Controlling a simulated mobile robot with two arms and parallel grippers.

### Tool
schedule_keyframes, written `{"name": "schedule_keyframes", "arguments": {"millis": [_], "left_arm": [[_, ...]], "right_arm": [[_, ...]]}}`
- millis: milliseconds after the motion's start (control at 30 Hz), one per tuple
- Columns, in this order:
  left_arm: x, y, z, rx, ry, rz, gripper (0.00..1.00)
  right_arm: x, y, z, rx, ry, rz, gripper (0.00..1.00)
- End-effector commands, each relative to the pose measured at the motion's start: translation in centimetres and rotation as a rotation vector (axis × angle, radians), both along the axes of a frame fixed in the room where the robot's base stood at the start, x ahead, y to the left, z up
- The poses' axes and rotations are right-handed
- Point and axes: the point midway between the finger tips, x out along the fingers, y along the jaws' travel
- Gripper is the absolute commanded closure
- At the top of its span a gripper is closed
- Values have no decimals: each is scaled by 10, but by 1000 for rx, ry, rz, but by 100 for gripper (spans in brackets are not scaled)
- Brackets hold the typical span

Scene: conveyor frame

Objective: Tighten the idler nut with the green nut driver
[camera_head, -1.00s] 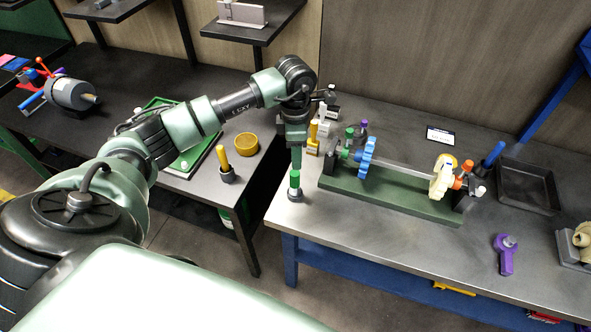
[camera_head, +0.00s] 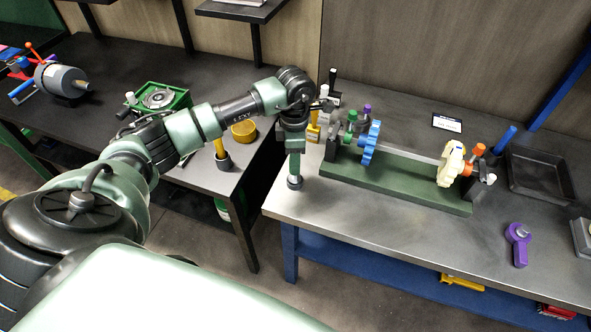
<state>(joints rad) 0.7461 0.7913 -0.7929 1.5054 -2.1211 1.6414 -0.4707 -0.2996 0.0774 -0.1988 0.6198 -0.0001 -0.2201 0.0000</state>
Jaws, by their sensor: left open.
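The green nut driver (camera_head: 295,167) stands upright in a dark round holder (camera_head: 295,183) at the left front of the metal bench. My left gripper (camera_head: 294,153) points down over its handle, open, with the jaws at or around the handle; I cannot tell whether they touch it. The conveyor frame has a green base (camera_head: 400,187), a blue toothed wheel (camera_head: 371,143) on the left and a cream toothed wheel (camera_head: 451,166) on the right. A green knob (camera_head: 352,117) and an orange knob (camera_head: 478,150) sit near its ends. I cannot tell which part is the idler nut. My right gripper is out of view.
A yellow-handled tool (camera_head: 219,150) stands in a holder on the left bench, near a yellow bowl (camera_head: 244,131). A purple tool (camera_head: 518,243) lies at the right front. A black tray (camera_head: 541,180) is at the back right. The bench front is mostly clear.

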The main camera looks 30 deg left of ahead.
Motion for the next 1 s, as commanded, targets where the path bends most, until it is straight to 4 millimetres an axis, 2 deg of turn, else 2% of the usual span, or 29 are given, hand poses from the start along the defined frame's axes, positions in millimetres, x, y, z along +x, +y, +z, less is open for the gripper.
{"name": "schedule_keyframes", "arguments": {"millis": [167, 200, 333, 367, 567, 900, 1000], "left_arm": [[0, 0, 1, 0, 0, 0, 57], [0, 0, 1, 0, 0, 0, 60], [0, 0, 1, 0, 0, 0, 96], [0, 0, 1, 0, 0, 0, 100], [1, 0, 6, 0, -2, 0, 100], [1, 0, 44, 0, -3, 0, 100], [1, 0, 50, 0, -2, 0, 100]], "right_arm": [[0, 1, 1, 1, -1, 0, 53], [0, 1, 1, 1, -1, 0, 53], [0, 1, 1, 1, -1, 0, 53], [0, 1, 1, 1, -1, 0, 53], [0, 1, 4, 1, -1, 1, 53], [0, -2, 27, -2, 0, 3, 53], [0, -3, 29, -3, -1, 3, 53]]}}
